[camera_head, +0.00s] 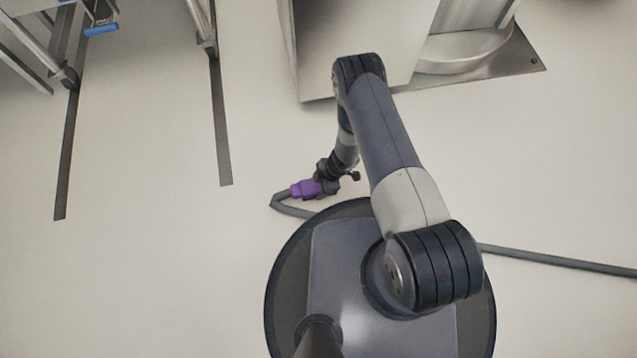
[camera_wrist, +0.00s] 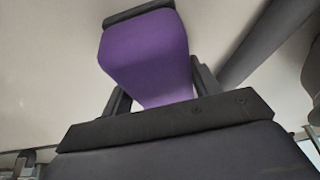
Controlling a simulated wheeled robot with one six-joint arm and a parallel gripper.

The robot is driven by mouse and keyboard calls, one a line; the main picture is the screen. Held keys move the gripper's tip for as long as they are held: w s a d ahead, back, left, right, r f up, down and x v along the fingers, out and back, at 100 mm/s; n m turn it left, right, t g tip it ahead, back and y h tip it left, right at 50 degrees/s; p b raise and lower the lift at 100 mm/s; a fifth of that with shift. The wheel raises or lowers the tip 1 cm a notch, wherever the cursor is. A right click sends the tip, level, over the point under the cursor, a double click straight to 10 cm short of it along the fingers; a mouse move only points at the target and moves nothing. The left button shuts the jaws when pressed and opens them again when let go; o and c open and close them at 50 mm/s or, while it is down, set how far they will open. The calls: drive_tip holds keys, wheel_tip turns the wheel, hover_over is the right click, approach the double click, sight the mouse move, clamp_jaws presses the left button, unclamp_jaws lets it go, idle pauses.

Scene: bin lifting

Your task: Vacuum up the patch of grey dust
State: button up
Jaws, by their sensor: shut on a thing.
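My gripper (camera_head: 318,187) is low over the floor, left of my arm, and shut on a purple block-shaped handle (camera_head: 304,189). The purple handle (camera_wrist: 145,55) also fills the middle of the wrist view, between the two dark fingers, with a black piece at its far end. A grey hose (camera_head: 292,211) bends beside the handle and passes toward my base. A thick dark grey tube (camera_wrist: 265,45) shows at the upper right of the wrist view. I cannot make out a clear patch of grey dust in either view.
A metal cabinet (camera_head: 325,50) and a steel base plate (camera_head: 505,62) stand at the top. Metal frames (camera_head: 200,25) on legs are at the upper left. Dark strips (camera_head: 68,150) lie on the pale floor. The hose (camera_head: 560,261) runs off right.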

drive_tip(key=shift+w+r+p, duration=0.1)
drive_tip(key=shift+r+p, duration=1.35)
drive_tip(key=shift+r, duration=1.5)
drive_tip(key=shift+r+p, duration=0.9)
drive_tip(key=shift+r, duration=0.6)
